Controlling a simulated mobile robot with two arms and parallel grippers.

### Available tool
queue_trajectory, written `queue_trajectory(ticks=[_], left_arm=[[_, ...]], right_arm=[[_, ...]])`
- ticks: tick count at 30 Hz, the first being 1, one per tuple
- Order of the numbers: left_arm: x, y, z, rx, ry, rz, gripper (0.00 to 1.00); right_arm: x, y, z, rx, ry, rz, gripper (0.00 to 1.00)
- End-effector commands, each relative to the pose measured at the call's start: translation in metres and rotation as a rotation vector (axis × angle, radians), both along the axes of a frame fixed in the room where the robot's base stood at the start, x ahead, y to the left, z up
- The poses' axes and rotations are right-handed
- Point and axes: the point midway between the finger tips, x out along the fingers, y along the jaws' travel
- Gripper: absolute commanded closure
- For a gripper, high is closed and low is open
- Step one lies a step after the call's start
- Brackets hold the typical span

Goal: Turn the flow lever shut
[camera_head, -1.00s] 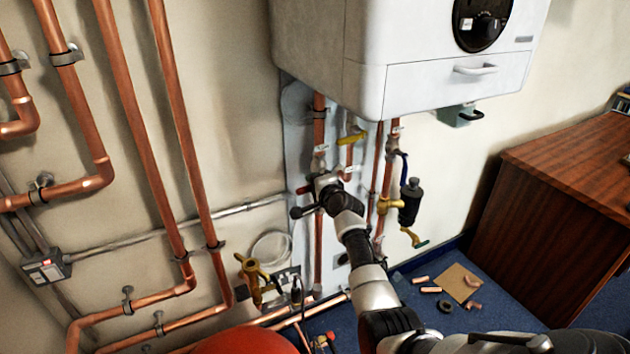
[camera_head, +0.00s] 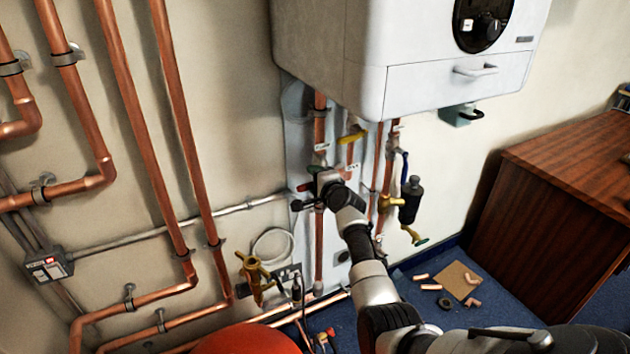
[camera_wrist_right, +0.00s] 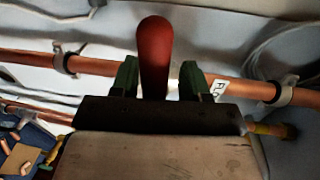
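The flow lever has a red handle (camera_wrist_right: 154,55). In the right wrist view it stands between the two dark green fingers of my right gripper (camera_wrist_right: 158,80). A thin bright gap shows on its right side; the left finger is very close, and I cannot tell if it touches. A white tag (camera_wrist_right: 219,88), partly hidden, hangs on the copper pipe behind. In the head view my right gripper (camera_head: 318,186) is at the copper pipe below the boiler and hides most of the lever. My left gripper is not in view.
The white boiler (camera_head: 420,60) hangs just above. A yellow-handled valve (camera_head: 352,136) and a blue-handled valve (camera_head: 404,165) are close by on the right. Copper pipes (camera_head: 140,130) fill the left wall. A wooden cabinet (camera_head: 550,220) stands right; loose fittings lie on the blue floor.

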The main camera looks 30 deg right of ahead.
Motion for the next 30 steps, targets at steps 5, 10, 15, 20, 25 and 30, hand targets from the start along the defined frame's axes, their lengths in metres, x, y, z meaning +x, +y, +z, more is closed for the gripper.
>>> queue_trajectory(ticks=[5, 10, 15, 20, 25, 30], left_arm=[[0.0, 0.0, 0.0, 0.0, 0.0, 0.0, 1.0], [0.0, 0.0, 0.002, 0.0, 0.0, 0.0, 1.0], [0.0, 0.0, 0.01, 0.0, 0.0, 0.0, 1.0], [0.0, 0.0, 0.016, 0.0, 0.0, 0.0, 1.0], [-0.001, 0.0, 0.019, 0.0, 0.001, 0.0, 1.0], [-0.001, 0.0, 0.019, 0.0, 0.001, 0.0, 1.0]], right_arm=[[0.0, 0.0, -0.002, -0.002, 0.003, 0.002, 0.55], [-0.006, 0.001, -0.001, -0.003, 0.005, 0.002, 0.55], [-0.026, 0.003, 0.003, -0.005, 0.006, 0.001, 0.55], [-0.054, 0.006, 0.008, -0.005, 0.005, 0.0, 0.55], [-0.082, 0.009, 0.012, -0.003, 0.003, 0.0, 0.55], [-0.1, 0.011, 0.015, -0.003, 0.003, 0.001, 0.55]])
